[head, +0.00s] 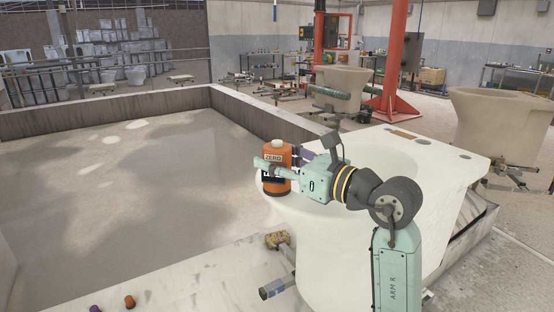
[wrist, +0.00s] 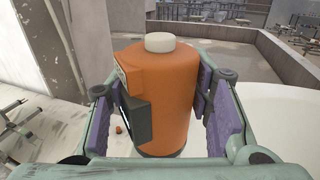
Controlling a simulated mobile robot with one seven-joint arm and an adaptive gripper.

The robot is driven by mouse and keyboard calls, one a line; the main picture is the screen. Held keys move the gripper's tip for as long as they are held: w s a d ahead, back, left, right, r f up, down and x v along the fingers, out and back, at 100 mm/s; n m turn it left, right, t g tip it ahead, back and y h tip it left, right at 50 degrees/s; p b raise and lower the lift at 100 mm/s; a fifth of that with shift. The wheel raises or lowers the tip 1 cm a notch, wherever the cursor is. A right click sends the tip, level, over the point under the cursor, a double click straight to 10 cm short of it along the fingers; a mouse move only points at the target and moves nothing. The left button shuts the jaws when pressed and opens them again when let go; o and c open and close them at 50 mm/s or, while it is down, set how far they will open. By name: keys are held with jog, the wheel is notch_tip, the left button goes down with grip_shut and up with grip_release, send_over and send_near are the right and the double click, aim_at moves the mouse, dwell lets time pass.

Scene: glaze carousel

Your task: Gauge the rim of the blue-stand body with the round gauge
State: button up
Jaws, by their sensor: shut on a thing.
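The round gauge (head: 277,184) is an orange cylinder with a white cap, a "ZERO" label and a dark panel on its side. My gripper (head: 277,168) is shut on it, one purple-padded finger on each side; the gauge (wrist: 165,95) stands upright between them in the wrist view. A large pale body (head: 325,235) with an open bowl is below my arm. The gauge is at the left part of its rim in the head view. I cannot tell whether its base touches the rim. The body's stand is mostly hidden; a grey-blue bar end (head: 277,288) shows below.
A walled basin (head: 110,200) with a wet grey floor fills the left. Another pale body (head: 500,125) stands at right, and one with a green roll (head: 335,93) behind. Small orange (head: 129,301) and purple (head: 95,308) pieces lie at the front left. Red posts (head: 395,50) stand behind.

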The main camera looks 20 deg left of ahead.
jog(key=o, duration=1.2)
jog(key=shift+o, duration=0.2)
jog(key=shift+d, duration=0.1)
